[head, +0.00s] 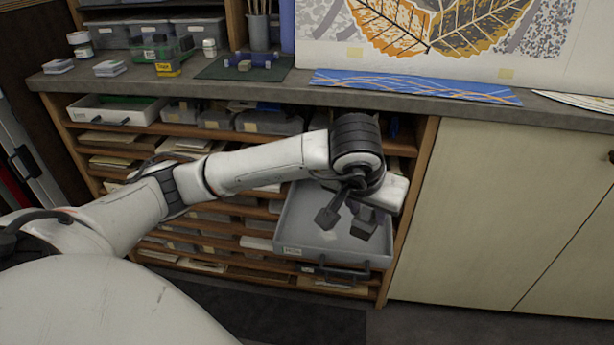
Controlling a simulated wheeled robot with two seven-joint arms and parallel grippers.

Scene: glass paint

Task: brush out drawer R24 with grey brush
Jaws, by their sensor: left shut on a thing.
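A pulled-out grey drawer (300,228) with a pale label and a dark front handle sticks out of the shelf unit under the counter. The label is too small to read, so I cannot tell whether it is R24. My left gripper (346,218) points down over the inside of this drawer. It is shut on a dark grey thing, which looks like the grey brush (364,222). The gripper and wrist hide much of the brush, and I cannot tell whether it touches the drawer floor. My right gripper is not in view.
The counter (440,105) runs above the drawer. A dark green mat (215,70) on it holds blue and grey items. A blue patterned strip (415,86) lies near its edge. Shelves with boxes and papers are at left, and a cream cabinet (500,210) is at right.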

